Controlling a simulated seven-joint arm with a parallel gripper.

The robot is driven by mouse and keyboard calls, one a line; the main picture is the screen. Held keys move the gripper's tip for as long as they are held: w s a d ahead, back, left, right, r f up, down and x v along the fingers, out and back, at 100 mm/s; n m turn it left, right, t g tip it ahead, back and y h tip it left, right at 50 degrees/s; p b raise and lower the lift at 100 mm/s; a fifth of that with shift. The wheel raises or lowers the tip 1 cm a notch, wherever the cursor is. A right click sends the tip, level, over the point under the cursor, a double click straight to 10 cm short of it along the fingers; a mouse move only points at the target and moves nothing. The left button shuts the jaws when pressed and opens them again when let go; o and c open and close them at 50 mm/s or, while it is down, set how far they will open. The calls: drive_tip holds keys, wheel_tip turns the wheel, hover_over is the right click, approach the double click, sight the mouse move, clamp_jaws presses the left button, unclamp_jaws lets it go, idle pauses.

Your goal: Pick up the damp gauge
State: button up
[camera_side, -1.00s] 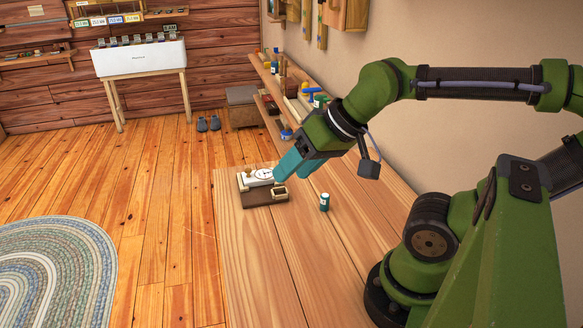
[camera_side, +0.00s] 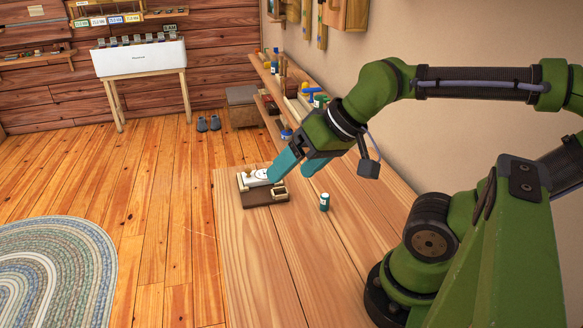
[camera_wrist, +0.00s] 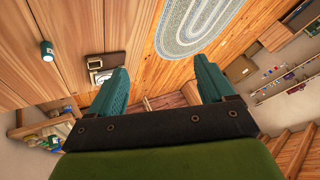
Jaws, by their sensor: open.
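The damp gauge appears to be the pale device with a round white dial (camera_side: 261,175); it sits on a dark brown tray (camera_side: 262,198) near the far end of the wooden table. My gripper (camera_side: 291,172) is open, with its two teal fingers apart. In the side view one finger overlaps the right part of the dial; I cannot tell whether it touches. In the wrist view the fingers (camera_wrist: 161,66) hold nothing between them, and the gauge (camera_wrist: 100,69) lies left of them, partly covered by the left finger.
A small teal bottle with a white label (camera_side: 324,202) stands on the table right of the tray. The near tabletop (camera_side: 262,270) is clear. Shelves with bottles and tools (camera_side: 290,100) run along the wall. A braided rug (camera_side: 50,270) lies on the floor.

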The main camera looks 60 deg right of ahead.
drive_tip(key=shift+o, duration=0.8)
